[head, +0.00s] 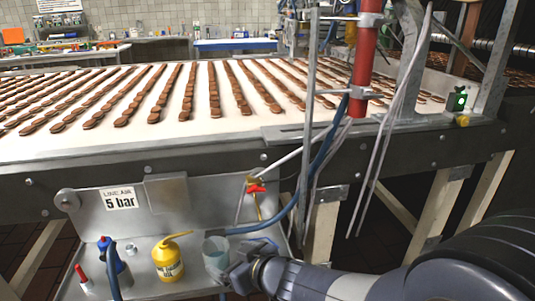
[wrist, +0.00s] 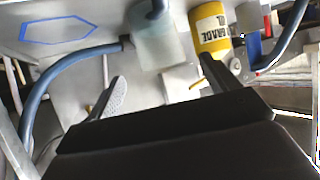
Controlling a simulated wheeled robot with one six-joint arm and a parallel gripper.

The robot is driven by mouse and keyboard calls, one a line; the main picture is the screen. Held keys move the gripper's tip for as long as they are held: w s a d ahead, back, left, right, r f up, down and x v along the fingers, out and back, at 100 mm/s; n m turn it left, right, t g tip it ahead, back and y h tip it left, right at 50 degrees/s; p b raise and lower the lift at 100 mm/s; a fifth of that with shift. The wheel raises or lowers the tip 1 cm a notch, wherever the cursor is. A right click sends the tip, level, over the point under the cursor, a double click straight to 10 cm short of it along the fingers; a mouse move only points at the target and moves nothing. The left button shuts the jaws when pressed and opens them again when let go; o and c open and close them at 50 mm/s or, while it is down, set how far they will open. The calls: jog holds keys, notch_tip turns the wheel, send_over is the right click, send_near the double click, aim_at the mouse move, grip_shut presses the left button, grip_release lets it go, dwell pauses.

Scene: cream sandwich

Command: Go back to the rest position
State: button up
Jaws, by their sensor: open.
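My gripper (head: 240,268) is at the lower middle of the head view, over the right part of the metal shelf. It is just right of a translucent cup (head: 215,254) and partly hides the shelf there. In the wrist view my gripper (wrist: 163,86) has its fingers wide apart, with nothing between them. The cup (wrist: 165,48) and a yellow can (wrist: 210,30) appear beyond the fingertips. My arm comes in from the lower right of the head view. No rest position is marked.
On the shelf (head: 140,292) stand the yellow can (head: 168,262), a blue bottle (head: 112,262) and a red-handled tool (head: 82,278). A red-handled valve (head: 256,188) and blue hose (head: 290,205) are close by. The conveyor (head: 240,122) with rows of brown biscuits lies behind.

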aim_at(215, 248)
jog(key=b+x, duration=0.2)
jog(key=x, duration=0.5)
jog(key=shift+a+f+b, duration=0.1)
jog(key=shift+f+b, duration=0.25)
jog(key=shift+b, duration=0.05)
jog(key=shift+w+a, duration=0.2)
jog(key=shift+w, duration=0.1)
jog(key=shift+s+d+r+p, duration=0.1)
jog(key=shift+s+r+p, duration=0.05)
jog(key=shift+r+p, duration=0.4)
jog(key=shift+s+r+p, duration=0.15)
jog(key=shift+r+p, duration=0.3)
jog(key=shift+r, duration=0.45)
jog(key=shift+f, duration=0.1)
